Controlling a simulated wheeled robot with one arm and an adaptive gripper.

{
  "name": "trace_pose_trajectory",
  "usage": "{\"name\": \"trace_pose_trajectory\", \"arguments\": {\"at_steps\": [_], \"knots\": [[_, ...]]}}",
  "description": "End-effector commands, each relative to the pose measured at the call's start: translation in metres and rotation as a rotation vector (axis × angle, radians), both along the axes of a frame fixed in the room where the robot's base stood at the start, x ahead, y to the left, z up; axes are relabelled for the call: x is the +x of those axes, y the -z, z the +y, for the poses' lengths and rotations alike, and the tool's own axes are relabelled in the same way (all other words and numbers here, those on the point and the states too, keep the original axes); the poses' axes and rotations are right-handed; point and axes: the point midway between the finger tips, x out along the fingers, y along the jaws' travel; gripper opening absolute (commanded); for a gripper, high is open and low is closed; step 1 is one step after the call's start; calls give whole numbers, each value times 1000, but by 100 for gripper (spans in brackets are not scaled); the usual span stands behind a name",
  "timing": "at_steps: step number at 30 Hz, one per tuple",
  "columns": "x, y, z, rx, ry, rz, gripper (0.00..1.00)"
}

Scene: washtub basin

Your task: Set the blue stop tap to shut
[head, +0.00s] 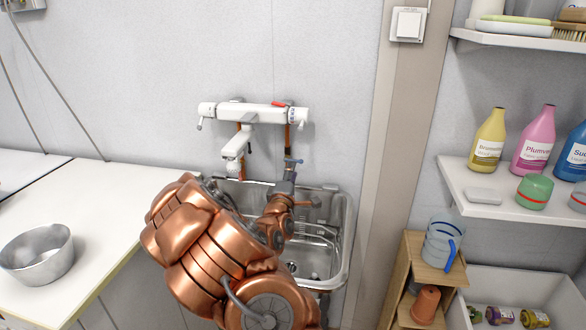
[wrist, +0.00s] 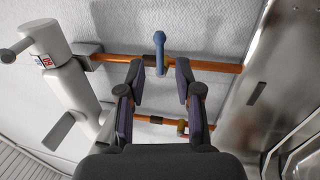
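The blue stop tap (wrist: 160,50) is a blue lever with a rounded end on a copper pipe (wrist: 215,66). In the wrist view the lever lies crosswise to the pipe. It also shows small in the head view (head: 293,161), below the white wall mixer. My gripper (wrist: 159,70) is open, with one dark finger on each side of the lever's lower part. No clear contact shows between fingers and lever.
A white mixer (head: 255,113) with a spout is on the wall above the steel sink (head: 330,235). A second pipe with a small red and brass fitting (wrist: 182,128) runs near my fingers. A metal pot (head: 38,255) stands on the left counter.

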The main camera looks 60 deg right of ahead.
Motion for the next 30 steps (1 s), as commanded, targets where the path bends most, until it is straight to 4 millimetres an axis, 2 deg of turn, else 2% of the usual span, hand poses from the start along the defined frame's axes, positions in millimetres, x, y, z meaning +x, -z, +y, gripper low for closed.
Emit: {"name": "trace_pose_trajectory", "arguments": {"at_steps": [17, 30], "knots": [[-6, 9, 17, 11, 0, 15, 34], [-10, 6, 25, 2, 4, 3, 34]]}}
